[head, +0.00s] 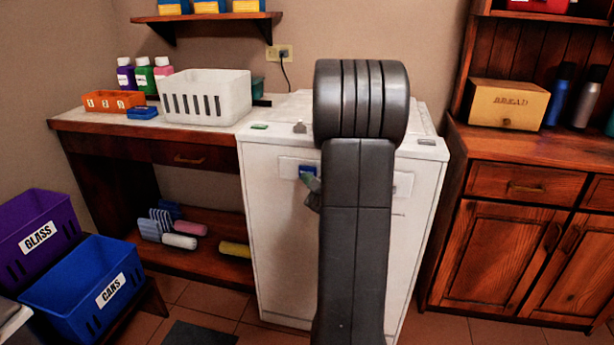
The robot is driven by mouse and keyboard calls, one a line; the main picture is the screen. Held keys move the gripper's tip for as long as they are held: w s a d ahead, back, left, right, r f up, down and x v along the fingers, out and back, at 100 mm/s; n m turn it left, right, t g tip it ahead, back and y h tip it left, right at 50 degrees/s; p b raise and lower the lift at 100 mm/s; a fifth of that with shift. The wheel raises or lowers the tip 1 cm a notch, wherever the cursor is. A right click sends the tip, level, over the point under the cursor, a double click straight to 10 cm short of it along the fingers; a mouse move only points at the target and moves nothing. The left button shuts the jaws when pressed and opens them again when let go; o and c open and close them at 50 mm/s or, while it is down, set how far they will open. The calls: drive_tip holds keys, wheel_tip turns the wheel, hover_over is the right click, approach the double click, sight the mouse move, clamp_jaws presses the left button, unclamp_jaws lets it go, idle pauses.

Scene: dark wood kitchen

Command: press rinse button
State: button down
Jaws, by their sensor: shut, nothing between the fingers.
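A white top-loading washing machine (275,220) stands in the middle of the head view, partly covered by my arm. Its front has a pale panel with a small blue button-like part (307,170) at the upper left. A green piece (259,126) and a grey piece (299,127) sit along the top front edge. No label is readable, so I cannot tell which is the rinse button.
Left is a counter (80,121) with a white basket (205,96), an orange tray (113,101) and bottles. Purple (38,232) and blue (82,286) bins stand on the lower left. A wooden cabinet (500,238) stands close on the right. Some tiled floor is clear in front.

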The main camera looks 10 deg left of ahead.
drive_tip(key=shift+s, duration=0.15)
drive_tip(key=s+b, duration=0.2)
drive_tip(key=s, duration=0.3)
drive_tip(key=shift+s+a, duration=0.15)
drive_tip(key=shift+s, duration=0.25)
drive_tip(key=c, duration=2.1)
unclamp_jaws()
